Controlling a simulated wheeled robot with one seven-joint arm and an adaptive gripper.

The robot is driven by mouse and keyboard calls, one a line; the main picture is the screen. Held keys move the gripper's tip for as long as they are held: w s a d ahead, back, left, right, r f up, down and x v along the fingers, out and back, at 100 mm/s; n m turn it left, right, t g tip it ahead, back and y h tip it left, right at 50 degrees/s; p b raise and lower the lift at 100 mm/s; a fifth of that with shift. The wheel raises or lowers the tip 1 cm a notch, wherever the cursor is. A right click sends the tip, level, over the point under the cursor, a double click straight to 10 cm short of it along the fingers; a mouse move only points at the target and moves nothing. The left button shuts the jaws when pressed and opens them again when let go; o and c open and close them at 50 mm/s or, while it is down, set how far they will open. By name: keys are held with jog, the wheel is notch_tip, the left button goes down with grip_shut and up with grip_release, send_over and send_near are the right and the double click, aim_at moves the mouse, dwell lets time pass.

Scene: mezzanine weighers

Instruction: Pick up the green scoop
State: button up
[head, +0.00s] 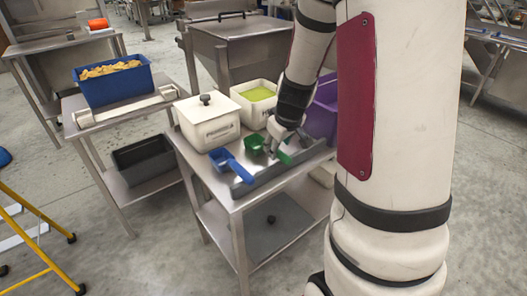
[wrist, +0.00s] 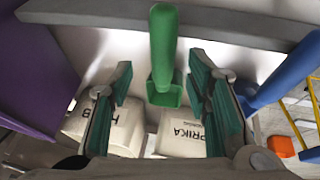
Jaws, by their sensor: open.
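The green scoop (head: 254,143) lies near the front of the steel table (head: 190,155), beside a blue scoop (head: 230,165). In the wrist view the green scoop (wrist: 163,45) has its handle toward the top and its cup lower down. My gripper (head: 274,143) is low over the table at the scoop. In the wrist view my gripper (wrist: 160,75) is open, with the scoop's cup between its green-padded fingers and a gap on both sides. My gripper hides part of the scoop in the head view.
A lidded white paprika box (head: 208,125), an open white box of green powder (head: 258,94) and a purple bin (head: 322,105) stand behind the scoops. A grey ledge (head: 262,183) runs along the table front. A blue bin (head: 115,88) sits on the left table.

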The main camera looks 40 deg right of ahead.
jog(key=x, duration=0.2)
jog(key=b+x, duration=0.1)
jog(key=x, duration=0.2)
jog(key=shift+w+a, duration=0.15)
jog(key=shift+w, duration=0.25)
grip_shut()
